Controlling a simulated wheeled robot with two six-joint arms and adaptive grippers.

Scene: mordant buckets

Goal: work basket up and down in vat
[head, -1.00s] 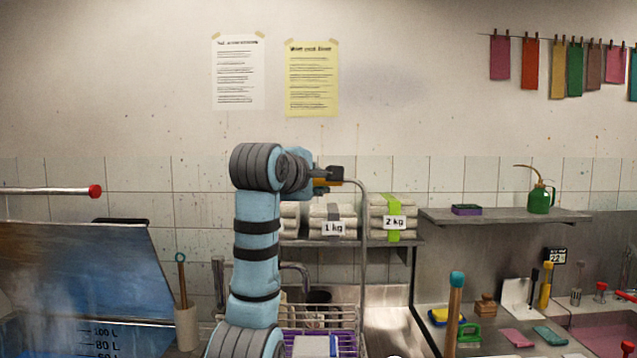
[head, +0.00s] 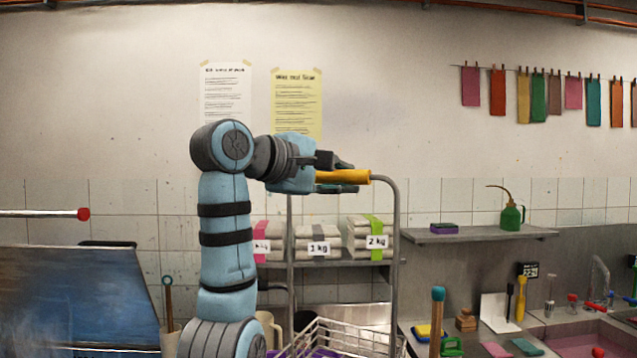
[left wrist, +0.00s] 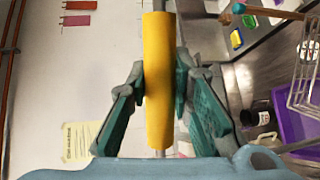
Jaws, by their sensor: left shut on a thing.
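My left gripper (head: 338,177) is shut on the yellow handle grip (head: 345,177) at the top of a bent metal rod (head: 392,240). In the left wrist view the yellow grip (left wrist: 158,80) lies between the two fingers. The rod runs down toward a wire basket (head: 352,340) at the bottom of the head view, cut off by the frame edge. Part of the wire basket (left wrist: 306,80) also shows in the left wrist view. A large blue-stained panel (head: 75,300) stands at the left, perhaps part of the vat; no liquid can be made out. My right gripper is out of view.
A purple crate (left wrist: 292,130) lies below the basket. Behind the arm, a shelf (head: 340,263) holds weight-marked packs (head: 318,240). A rod with a red end (head: 83,214) juts in at left. A counter with brushes and a pink sink (head: 590,338) is at right.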

